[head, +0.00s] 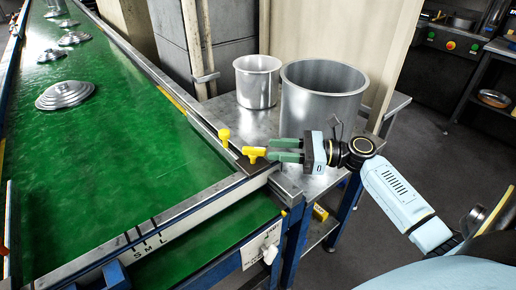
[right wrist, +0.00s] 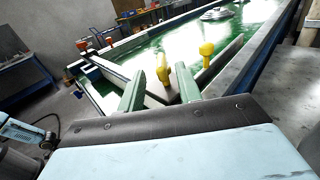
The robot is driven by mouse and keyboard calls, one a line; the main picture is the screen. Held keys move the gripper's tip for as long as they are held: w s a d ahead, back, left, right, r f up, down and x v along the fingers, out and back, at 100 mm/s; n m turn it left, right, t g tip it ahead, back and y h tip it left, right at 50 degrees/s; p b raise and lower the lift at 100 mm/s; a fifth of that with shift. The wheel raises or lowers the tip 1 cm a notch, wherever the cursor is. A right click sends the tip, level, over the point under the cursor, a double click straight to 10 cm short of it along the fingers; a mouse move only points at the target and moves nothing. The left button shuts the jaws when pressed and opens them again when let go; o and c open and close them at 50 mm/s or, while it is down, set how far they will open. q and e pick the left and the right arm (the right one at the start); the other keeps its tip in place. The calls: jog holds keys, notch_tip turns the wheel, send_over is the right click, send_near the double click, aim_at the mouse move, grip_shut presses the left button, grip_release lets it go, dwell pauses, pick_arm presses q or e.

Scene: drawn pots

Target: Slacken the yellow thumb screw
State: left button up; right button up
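A yellow T-shaped thumb screw (head: 253,153) sits at the near right corner of the green belt, where the crossbar meets the side rail. My right gripper (head: 273,150) is level with it, just to its right. Its two green fingers are apart with nothing between them. In the right wrist view the yellow screw (right wrist: 163,70) stands just beyond the gap between the fingertips (right wrist: 158,78), apart from them as far as I can tell. A second yellow knob (head: 224,135) stands behind it on the rail and also shows in the wrist view (right wrist: 206,52). My left gripper is not visible.
The crossbar (head: 190,217) spans the green belt (head: 110,150), near a scale marked S, M, L. Stacked metal lids (head: 65,94) lie farther up the belt. A large pot (head: 318,100) and a smaller pot (head: 257,85) stand on the metal table behind my right gripper.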

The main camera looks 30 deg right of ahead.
jog(key=v, duration=0.5)
dwell(0.5)
